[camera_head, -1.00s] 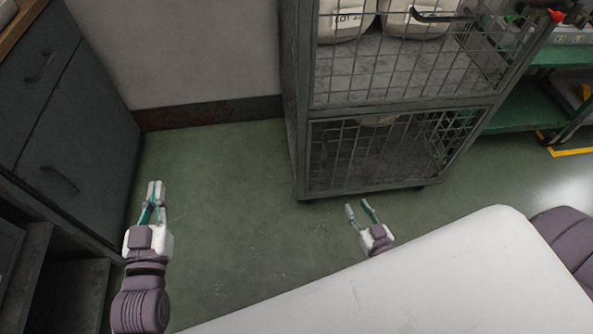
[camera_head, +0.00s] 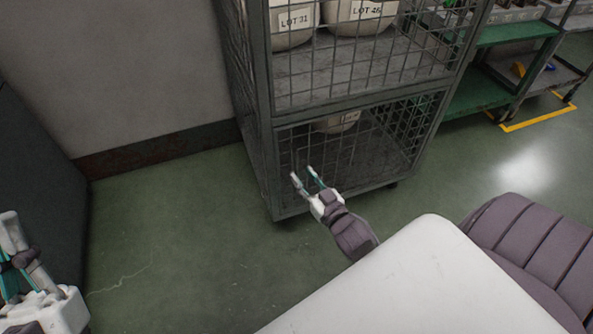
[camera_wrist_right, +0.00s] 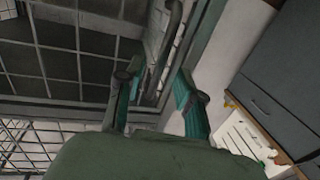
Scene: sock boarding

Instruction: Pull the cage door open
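The wire-mesh cage (camera_head: 268,120) stands upright against the wall in the head view, with mesh over its upper and lower fronts. My right gripper (camera_head: 307,173) is in front of the lower mesh, near the cage's left front post, with its fingers apart and empty. In the right wrist view my right gripper (camera_wrist_right: 155,88) has its two fingers spread. A dark upright bar, which looks like a handle (camera_wrist_right: 172,38), is beyond and between them, beside a grey frame post (camera_wrist_right: 206,45). I cannot tell whether they touch it. My left gripper (camera_head: 22,250) is at the lower left, partly cut off.
White sacks with lot labels (camera_head: 360,14) sit on the upper shelf; another sack (camera_head: 338,122) is low inside. Green shelving (camera_head: 505,80) stands at the right. A dark cabinet (camera_head: 40,170) is at the left, with clear floor (camera_head: 170,220) between it and the cage.

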